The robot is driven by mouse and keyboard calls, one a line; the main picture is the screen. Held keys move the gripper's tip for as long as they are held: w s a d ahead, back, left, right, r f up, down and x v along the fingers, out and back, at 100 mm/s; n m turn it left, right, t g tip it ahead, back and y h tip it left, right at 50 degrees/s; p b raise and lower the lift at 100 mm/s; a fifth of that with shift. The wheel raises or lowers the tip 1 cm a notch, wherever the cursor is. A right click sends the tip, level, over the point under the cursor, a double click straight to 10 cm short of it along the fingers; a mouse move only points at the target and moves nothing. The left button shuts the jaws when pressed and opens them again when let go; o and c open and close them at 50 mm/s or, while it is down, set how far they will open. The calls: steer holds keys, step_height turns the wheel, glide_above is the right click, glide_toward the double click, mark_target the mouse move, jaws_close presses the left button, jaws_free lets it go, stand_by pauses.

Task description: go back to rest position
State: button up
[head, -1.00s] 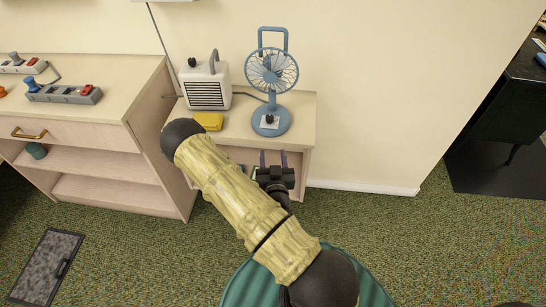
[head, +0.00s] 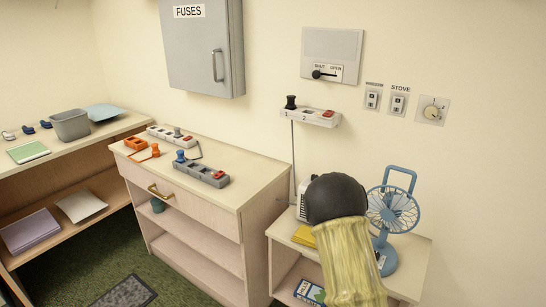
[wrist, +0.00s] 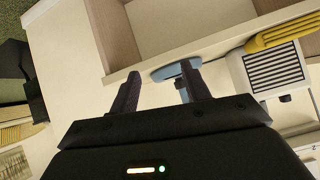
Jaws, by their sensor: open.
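My gripper (wrist: 160,92) shows in the wrist view with its two dark fingers spread apart and nothing between them. Beyond the fingertips is the edge of the low shelf unit, with the blue fan's base (wrist: 176,70) partly behind them. In the head view my arm rises in front of the low shelf unit (head: 412,247), its dark rounded joint hiding part of the white heater. My gripper itself is outside the head view.
The blue fan (head: 392,210) stands on the low unit beside a yellow cloth-like item (head: 304,236) and the white heater (wrist: 272,68). Left is a drawer cabinet (head: 240,200) with power strips (head: 202,173). A grey fuse box (head: 205,50) hangs above.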

steer(key=s+a+r+n+g+y, duration=0.6)
steer(key=s+a+r+n, duration=0.3)
steer(key=s+r, duration=0.4)
step_height(320, 180, up, 17)
steer(key=p, duration=1.5)
steer(key=shift+w+a+m+g+p, duration=0.2)
steer(key=shift+a+m+g+p, duration=0.05)
steer(key=shift+m+g+p, duration=0.1)
steer(key=shift+d, duration=0.1)
